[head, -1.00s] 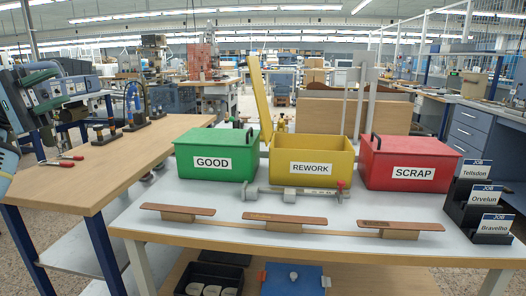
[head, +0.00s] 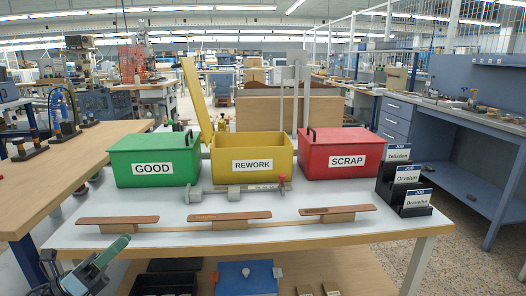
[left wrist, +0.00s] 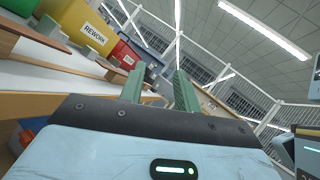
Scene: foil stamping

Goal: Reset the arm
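My left gripper (head: 112,252) is low at the left front of the white table (head: 290,240) in the head view, near the table's front-left corner and apart from the bins and strips. It holds nothing that I can see. In the left wrist view its two green fingers (left wrist: 158,82) stand apart with a gap between them. My right gripper does not show in the head view. A pale blue part with a green light at the right edge of the left wrist view may belong to my other arm.
The table holds a lidded green GOOD bin (head: 153,169), a yellow REWORK bin (head: 252,165) with its lid up, and a lidded red SCRAP bin (head: 345,161). A gauge (head: 236,191), several brown strips on blocks (head: 229,216) and a JOB card holder (head: 404,208) stand there too.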

